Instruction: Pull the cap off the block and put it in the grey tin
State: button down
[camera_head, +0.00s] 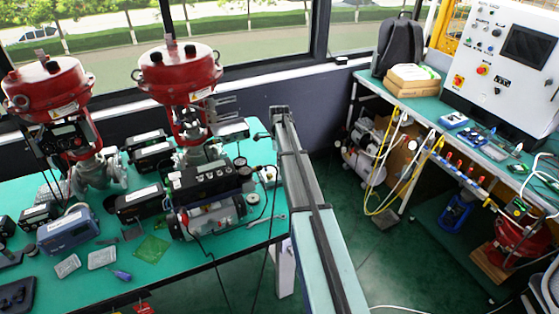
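Two small grey, shallow pieces lie on the green table at the left: one piece (67,265) nearer the front edge and another piece (102,257) to its right. They look like a tin and its lid, but I cannot tell which is which. A black block-like unit (208,180) with several knobs on top stands on the table's right part; I cannot tell whether it is the task's block. No cap can be made out for sure at this size. My gripper is not in view.
Two red valve actuators (180,72) (47,88) stand tall at the back of the table. A blue-grey instrument (68,231) and a green circuit board (152,248) lie near the front. A long rail (318,215) runs right of the table. A bench with a control panel (505,65) stands right.

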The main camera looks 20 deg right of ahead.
jog(key=shift+r+p, duration=0.55)
jog(key=shift+r, duration=0.55)
dwell(1.2)
jog(key=shift+r+p, duration=0.95)
jog(key=shift+r, duration=1)
